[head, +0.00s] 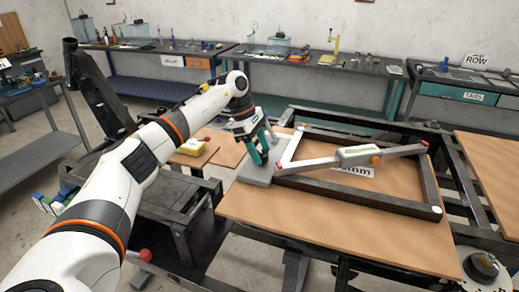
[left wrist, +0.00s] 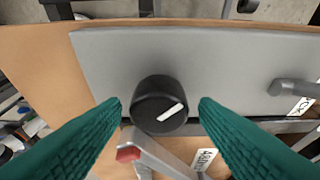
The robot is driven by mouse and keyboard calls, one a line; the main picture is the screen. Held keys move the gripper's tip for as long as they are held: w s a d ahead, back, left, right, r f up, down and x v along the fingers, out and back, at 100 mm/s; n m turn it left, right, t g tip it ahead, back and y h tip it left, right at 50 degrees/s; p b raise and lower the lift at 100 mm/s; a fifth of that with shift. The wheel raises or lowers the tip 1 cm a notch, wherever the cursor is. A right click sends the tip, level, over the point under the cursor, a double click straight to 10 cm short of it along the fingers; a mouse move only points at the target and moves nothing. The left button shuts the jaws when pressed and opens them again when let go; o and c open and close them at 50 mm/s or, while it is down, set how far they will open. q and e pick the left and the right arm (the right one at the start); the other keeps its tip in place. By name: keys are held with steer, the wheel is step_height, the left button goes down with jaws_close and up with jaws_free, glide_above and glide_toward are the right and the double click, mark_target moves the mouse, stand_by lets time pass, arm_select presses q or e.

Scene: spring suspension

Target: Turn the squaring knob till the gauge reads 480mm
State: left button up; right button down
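The squaring knob (left wrist: 158,105) is black and round with a white pointer line, on a grey plate (left wrist: 230,60). In the left wrist view it sits between the two teal fingers of my left gripper (left wrist: 160,108), with a gap on each side. In the head view, my left gripper (head: 262,152) is down at the grey plate (head: 258,174) and hides the knob. A diagonal bar carries a grey-green gauge-like box (head: 356,155) across the dark frame (head: 330,194). A label (head: 354,171) ending in "mm" is partly hidden; its number cannot be read. My right gripper is out of view.
A lever-like handle (left wrist: 292,88) stands on the plate to the right of the knob. The frame lies on a brown board (head: 300,226). Benches with tools line the back wall.

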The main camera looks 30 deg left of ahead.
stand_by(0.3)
arm_select(q)
steer(key=shift+a+r, duration=0.2)
steer(key=shift+r, duration=0.15)
steer(key=b+v, duration=0.2)
steer(key=v, duration=0.9)
steer(key=shift+b, duration=0.35)
steer(key=shift+r, duration=0.15)
